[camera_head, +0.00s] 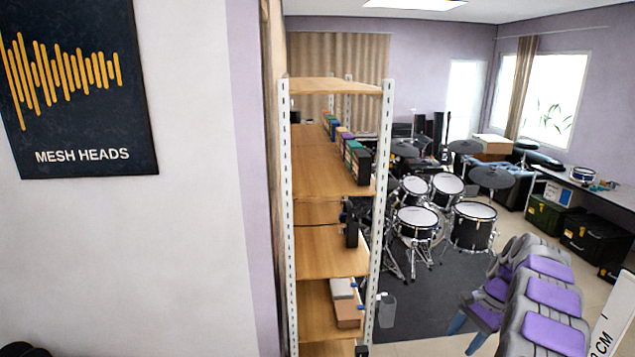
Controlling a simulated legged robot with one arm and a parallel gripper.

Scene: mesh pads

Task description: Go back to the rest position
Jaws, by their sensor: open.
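My gripper is not in view, and no part of my arm can be made out for sure. I see no object held anywhere. A wooden shelf rack (333,178) with white perforated posts stands upright near the middle of the view. Its boards carry a row of small coloured boxes or books, a dark item and some pale and brown boxes.
A white wall with a dark "MESH HEADS" poster (75,85) fills the left. Behind the rack stands a drum kit (417,218) on a dark mat. Grey chairs with purple pads (553,293) stand at the lower right. Dark cases (597,238) sit under a right-hand table.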

